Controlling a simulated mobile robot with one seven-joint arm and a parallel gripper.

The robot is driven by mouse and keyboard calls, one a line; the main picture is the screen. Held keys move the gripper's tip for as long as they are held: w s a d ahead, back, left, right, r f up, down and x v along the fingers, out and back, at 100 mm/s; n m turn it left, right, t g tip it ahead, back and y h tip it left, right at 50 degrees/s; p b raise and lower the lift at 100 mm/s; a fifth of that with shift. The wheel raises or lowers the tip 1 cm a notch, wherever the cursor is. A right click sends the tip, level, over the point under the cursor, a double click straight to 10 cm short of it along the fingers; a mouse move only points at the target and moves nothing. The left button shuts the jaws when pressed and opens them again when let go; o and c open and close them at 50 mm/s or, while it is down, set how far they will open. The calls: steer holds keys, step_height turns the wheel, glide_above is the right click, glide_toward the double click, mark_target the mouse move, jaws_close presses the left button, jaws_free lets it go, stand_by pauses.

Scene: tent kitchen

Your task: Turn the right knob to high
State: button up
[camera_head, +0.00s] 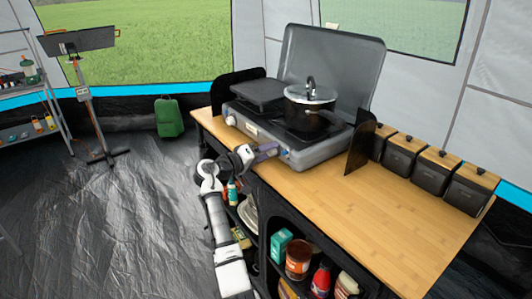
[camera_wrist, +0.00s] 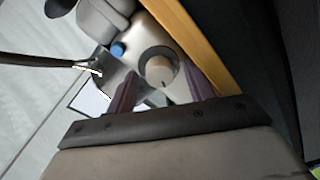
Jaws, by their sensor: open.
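The camp stove (camera_head: 325,150) stands on the wooden counter with its lid up. My gripper (camera_head: 274,151) is at the stove's front face, near its right end. The right knob, round and pale with a grey ring around it, shows in the wrist view (camera_wrist: 158,71). My open gripper's two purplish fingers (camera_wrist: 160,82) appear on either side of this knob; contact cannot be told. A small dark mark shows on the knob's face. In the head view my gripper mostly hides the right knob. The left knob (camera_head: 231,120) is at the front's left end.
A blue cap (camera_wrist: 118,49) sits beside the knob. A pot with a glass lid (camera_head: 310,95) stands on the right burner. Dark canisters (camera_head: 402,155) line the counter's back right. Shelves with jars (camera_head: 298,256) lie below. The front right counter is clear.

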steer(key=f+b+v, duration=0.1)
steer(key=b+v, duration=0.2)
steer(key=v, duration=1)
steer(key=shift+s+a+r, duration=0.25)
steer(key=shift+a+r, duration=0.1)
steer(key=shift+r, duration=0.1)
